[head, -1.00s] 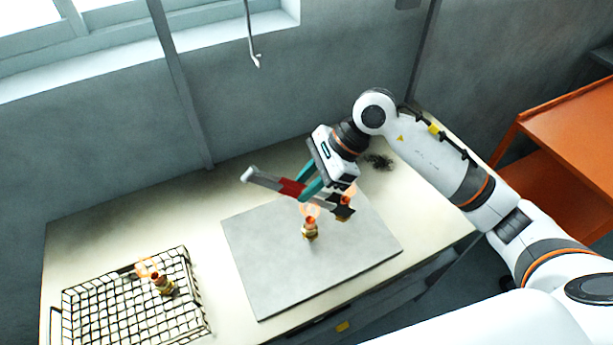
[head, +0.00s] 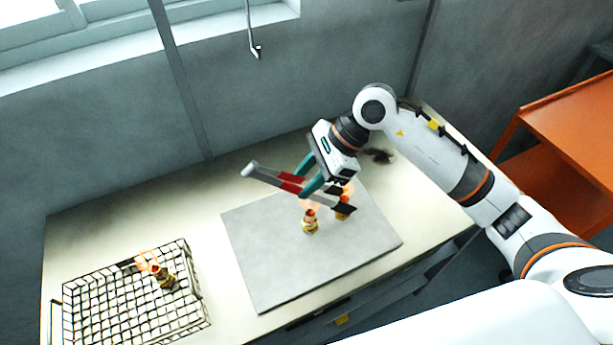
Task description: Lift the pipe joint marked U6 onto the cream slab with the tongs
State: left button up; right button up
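My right gripper (head: 306,178) is shut on the tongs (head: 288,184), which have red and grey parts. The tongs' dark jaw end (head: 343,209) is low over the slab, at a brass pipe joint (head: 342,213) with a glowing orange top. I cannot tell whether the jaws still clasp it. A second pipe joint (head: 310,226) stands upright on the slab just left of it. A third pipe joint (head: 164,278) stands in the wire basket. The slab (head: 270,270) looks light grey and lies on the table. No U6 marking is legible. My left gripper is not in view.
The wire mesh basket (head: 120,320) sits at the table's left. A dark bristly tuft (head: 379,156) lies behind the slab. A hook (head: 254,52) hangs by the wall. An orange shelf unit (head: 560,130) stands at right. The slab's front left is clear.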

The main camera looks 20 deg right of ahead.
jog(key=shift+r, duration=0.1)
notch_tip(320, 180, up, 10)
jog(key=p, duration=0.4)
